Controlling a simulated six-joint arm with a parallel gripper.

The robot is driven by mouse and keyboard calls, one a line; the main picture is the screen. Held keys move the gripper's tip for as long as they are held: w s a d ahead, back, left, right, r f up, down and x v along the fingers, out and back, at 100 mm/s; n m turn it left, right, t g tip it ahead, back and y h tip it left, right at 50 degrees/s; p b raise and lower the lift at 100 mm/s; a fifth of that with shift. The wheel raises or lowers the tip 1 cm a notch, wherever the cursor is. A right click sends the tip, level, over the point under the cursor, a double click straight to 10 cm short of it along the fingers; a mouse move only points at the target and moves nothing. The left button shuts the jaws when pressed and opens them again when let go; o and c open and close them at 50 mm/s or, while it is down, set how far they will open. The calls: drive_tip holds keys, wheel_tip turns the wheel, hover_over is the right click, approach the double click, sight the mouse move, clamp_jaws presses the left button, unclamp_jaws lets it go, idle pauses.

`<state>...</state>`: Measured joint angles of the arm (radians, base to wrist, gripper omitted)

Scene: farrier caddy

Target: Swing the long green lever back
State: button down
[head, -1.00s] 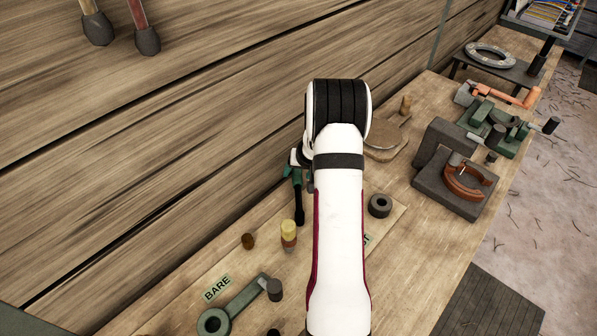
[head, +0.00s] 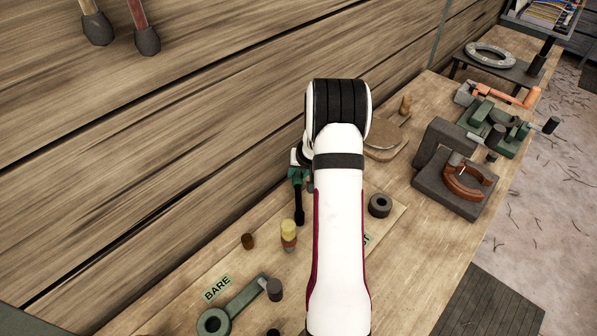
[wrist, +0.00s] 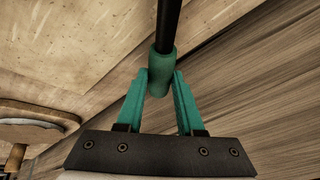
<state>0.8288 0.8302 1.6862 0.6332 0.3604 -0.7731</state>
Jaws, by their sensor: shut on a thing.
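A long green lever (head: 243,302) lies over the bench at the lower left of the head view, with a ring at one end and a dark knob at the other. Beside my white arm, my gripper (head: 298,173) is apart from it, above and to its right. In the wrist view my gripper (wrist: 161,80) has its teal fingers shut on the green sleeve of a black rod (wrist: 169,25). The rod (head: 299,207) points down in the head view. My arm hides part of the bench.
A yellow-topped peg (head: 289,236), a brown peg (head: 248,241) and a dark ring (head: 380,206) stand near the rod. A green clamp (head: 495,128) and a dark block with a copper-coloured cuff (head: 465,183) are farther right. The plank wall (head: 150,170) is close behind.

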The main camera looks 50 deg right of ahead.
idle(0.8)
drive_tip(key=s+d+m, duration=0.1)
drive_tip(key=s+d+m+h, duration=0.1)
drive_tip(key=s+m, duration=0.1)
drive_tip(key=s+m+g, duration=0.1)
drive_tip(key=shift+s+d+m+h, duration=0.25)
drive_tip(key=shift+d+m+h, duration=0.15)
drive_tip(key=c, duration=0.5)
unclamp_jaws()
drive_tip(key=v, duration=1.5)
drive_tip(key=shift+s+r, duration=0.1)
drive_tip(key=shift+r, duration=0.3)
